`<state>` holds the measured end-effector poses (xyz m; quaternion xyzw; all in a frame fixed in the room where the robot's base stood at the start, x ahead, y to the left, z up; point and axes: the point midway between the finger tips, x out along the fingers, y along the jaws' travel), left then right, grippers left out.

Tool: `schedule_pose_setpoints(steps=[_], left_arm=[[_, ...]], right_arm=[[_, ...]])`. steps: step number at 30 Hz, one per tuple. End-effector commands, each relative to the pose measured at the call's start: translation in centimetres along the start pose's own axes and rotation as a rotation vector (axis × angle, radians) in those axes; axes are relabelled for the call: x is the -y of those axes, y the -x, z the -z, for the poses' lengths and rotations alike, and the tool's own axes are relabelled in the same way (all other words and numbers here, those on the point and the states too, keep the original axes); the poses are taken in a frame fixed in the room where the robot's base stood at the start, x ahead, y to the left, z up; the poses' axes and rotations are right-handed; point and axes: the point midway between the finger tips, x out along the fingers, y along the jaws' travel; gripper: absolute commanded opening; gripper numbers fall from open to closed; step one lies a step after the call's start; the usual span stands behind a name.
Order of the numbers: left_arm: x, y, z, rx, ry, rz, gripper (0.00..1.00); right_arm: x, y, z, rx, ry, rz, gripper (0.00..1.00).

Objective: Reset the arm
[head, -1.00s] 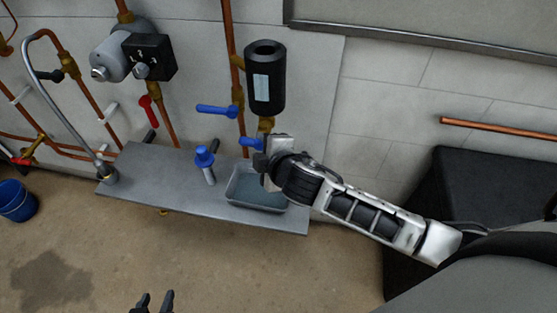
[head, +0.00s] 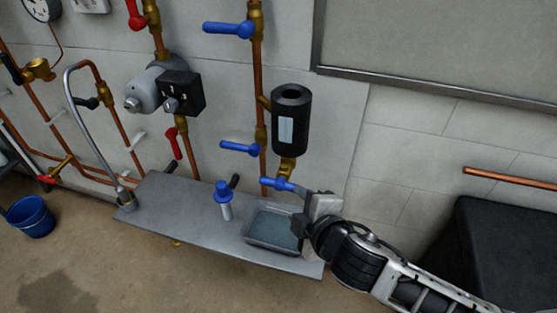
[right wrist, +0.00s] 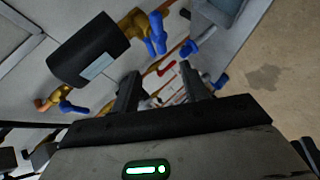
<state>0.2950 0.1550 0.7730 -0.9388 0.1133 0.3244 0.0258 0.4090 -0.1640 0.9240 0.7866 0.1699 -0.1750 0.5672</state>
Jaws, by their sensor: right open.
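My right gripper (head: 303,212) is open and empty in the head view. It is over the right end of the grey shelf (head: 165,208), beside the grey tray (head: 270,247). Its upper finger is close to the blue lever (head: 282,185) under the black cylinder (head: 291,120); I cannot tell whether they touch. In the right wrist view the two spread fingers of the right gripper (right wrist: 160,88) have nothing between them. The black cylinder (right wrist: 90,50) and blue levers lie beyond them. My left gripper is not in view.
Copper pipes with red and blue levers cover the wall. A blue-capped tool (head: 223,200) stands on the shelf and a grey spout (head: 85,125) rises at its left. A blue bucket (head: 31,217) is on the floor. A black box (head: 510,245) stands at right.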

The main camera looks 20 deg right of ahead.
Motion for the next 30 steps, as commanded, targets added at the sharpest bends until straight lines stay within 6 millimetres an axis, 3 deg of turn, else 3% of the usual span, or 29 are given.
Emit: schedule_pose_setpoints(steps=[5,8,13,15,18,30], left_arm=[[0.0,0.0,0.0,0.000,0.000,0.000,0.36],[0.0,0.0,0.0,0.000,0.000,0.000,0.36],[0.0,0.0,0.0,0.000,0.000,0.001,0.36],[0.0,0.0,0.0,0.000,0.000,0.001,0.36],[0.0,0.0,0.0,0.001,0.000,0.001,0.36],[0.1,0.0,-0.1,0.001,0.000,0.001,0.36]], right_arm=[[0.9,-0.1,0.0,-0.006,-0.043,0.021,0.45],[4.6,-0.3,-0.2,-0.024,-0.232,0.102,0.45],[13.0,0.7,-2.0,-0.003,-0.758,0.230,0.45],[15.5,1.6,-3.0,0.026,-0.942,0.242,0.45],[17.6,2.6,-4.2,0.059,-1.107,0.238,0.45],[18.3,2.9,-4.7,0.068,-1.165,0.231,0.45]])
